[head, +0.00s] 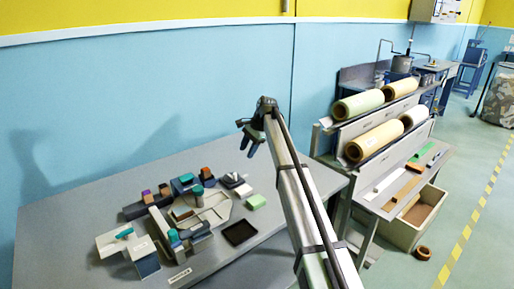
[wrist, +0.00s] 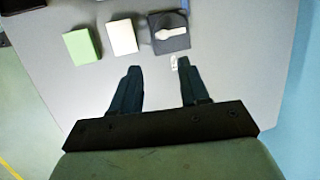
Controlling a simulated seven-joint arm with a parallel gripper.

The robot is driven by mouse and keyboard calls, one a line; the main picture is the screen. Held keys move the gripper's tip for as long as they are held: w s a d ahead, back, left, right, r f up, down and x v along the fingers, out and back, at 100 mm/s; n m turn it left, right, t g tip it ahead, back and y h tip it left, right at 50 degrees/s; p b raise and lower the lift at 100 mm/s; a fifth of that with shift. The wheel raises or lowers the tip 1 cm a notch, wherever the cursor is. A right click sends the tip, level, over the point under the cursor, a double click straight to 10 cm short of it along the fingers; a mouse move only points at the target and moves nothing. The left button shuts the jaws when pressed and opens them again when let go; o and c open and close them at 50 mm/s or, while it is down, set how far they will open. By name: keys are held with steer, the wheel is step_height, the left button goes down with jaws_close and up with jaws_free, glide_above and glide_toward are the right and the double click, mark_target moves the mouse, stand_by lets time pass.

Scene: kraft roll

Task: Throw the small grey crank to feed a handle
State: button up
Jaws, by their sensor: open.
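The small grey crank (wrist: 170,33) shows in the wrist view as a pale lever lying across a dark square base (wrist: 158,20). In the head view the crank (head: 234,179) sits at the back right of the machine parts on the table, small and hard to make out. My gripper (wrist: 158,68) is open, with nothing between its fingers. In the head view my gripper (head: 247,148) hangs above the table's back part, apart from the crank. In the wrist view the crank's base lies beyond the fingertips, nearest the right finger. A handle cannot be made out.
A white block (wrist: 122,37) and a green block (wrist: 82,46) stand beside the crank. A black tray (head: 239,232) lies in front. A roll rack (head: 340,133) stands right. The table's (head: 60,220) left part is bare.

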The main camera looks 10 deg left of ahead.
steer(key=w+d+n+h, duration=0.1)
steer(key=n, duration=0.7)
steer(key=w+d+n+h, duration=0.1)
steer(key=n, duration=0.7)
steer(key=d+n+h, duration=0.1)
steer(key=n, duration=0.6)
steer(key=shift+w+d+f+n, duration=0.2)
steer(key=shift+w+n, duration=0.2)
